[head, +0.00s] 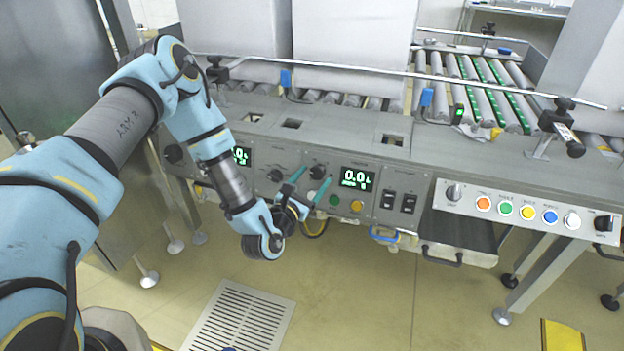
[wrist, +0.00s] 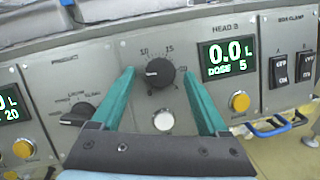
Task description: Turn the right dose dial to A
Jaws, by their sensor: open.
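The right dose dial (wrist: 160,80) is a black round knob on the grey HEAD B panel, with scale marks including 10 and 15 around it. Where its pointer stands is hard to tell. The display (wrist: 228,60) to its right reads 0.0 L and DOSE 5. The dial also shows in the head view (head: 318,172). My gripper (wrist: 159,74) is open, with one teal finger on each side of the dial, and a gap shows between fingers and knob. It also shows in the head view (head: 308,181), in front of the panel. The fingers hide part of the panel below.
A PRODUCT selector knob (wrist: 83,114) is left of the dial, a pale round button (wrist: 163,121) below it. A yellow button (wrist: 239,101) and black rocker switches (wrist: 281,72) are to the right. Another display (head: 241,156) is farther left. A conveyor (head: 480,85) runs behind.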

